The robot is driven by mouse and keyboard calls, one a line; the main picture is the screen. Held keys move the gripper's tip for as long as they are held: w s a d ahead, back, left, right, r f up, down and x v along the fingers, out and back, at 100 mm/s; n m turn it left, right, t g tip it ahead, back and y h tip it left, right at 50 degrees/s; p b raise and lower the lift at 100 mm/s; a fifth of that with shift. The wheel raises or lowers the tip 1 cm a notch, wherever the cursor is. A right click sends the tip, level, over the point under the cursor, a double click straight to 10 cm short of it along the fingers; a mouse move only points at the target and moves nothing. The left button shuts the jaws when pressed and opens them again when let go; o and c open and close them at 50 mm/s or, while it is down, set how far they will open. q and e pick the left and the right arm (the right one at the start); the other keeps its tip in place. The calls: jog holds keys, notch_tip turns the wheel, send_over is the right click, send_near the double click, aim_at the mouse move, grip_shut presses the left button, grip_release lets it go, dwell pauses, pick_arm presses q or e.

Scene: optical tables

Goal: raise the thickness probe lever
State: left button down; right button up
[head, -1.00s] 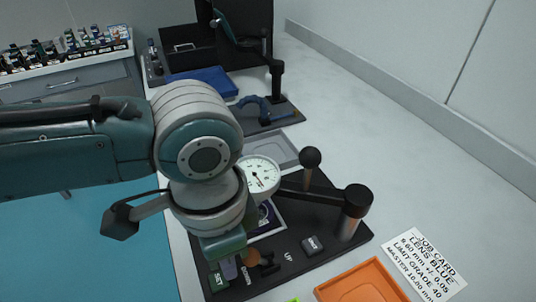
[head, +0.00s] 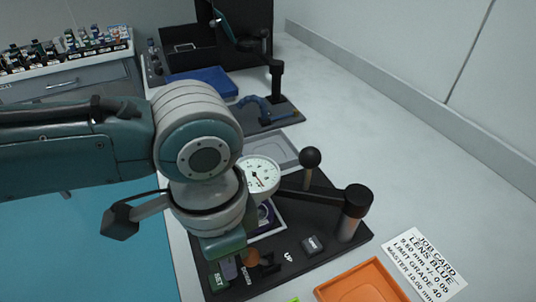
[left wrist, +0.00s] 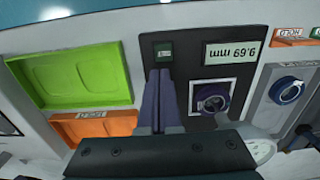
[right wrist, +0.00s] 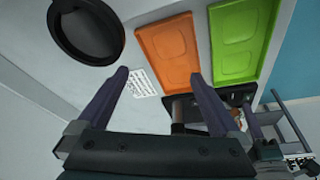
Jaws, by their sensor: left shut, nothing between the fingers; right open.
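The thickness probe (head: 325,210) stands on a black base with a round white dial (head: 262,174) and a thick post (head: 351,215). A black ball knob (head: 309,158) on a tan stick stands behind its arm; it looks like the lever. UP and DOWN labels lie at the front of the base. My left gripper (head: 230,268) is shut and empty, low over the base beside the green SET button (head: 217,281). In the left wrist view its fingers (left wrist: 157,82) point at that button; the display (left wrist: 233,54) reads 9.69 mm. My right gripper (right wrist: 158,76) is open and empty.
An orange tray (head: 337,290) and a job card (head: 425,264) lie near the base's right front. The left wrist view shows a green tray (left wrist: 85,72).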

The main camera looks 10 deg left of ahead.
aim_at(257, 251)
pick_arm(q)
jog(key=shift+w+d, duration=0.1)
jog(key=shift+w+d+b, duration=0.55)
jog(key=shift+d+b, duration=0.05)
jog(key=shift+d, duration=0.2)
jog(key=shift+w+d+b, duration=0.5)
jog(key=shift+d+b, duration=0.1)
jog(key=shift+d, duration=0.25)
dwell(0.3)
jog(key=r+p, duration=0.2)
jog(key=p, duration=0.1)
jog(key=r+p, duration=0.2)
jog(key=p, duration=0.1)
jog(key=a+r+p, duration=0.1)
jog(key=r+p, duration=0.2)
jog(key=shift+s+r, duration=0.1)
jog(key=shift+s, duration=0.2)
dwell(0.4)
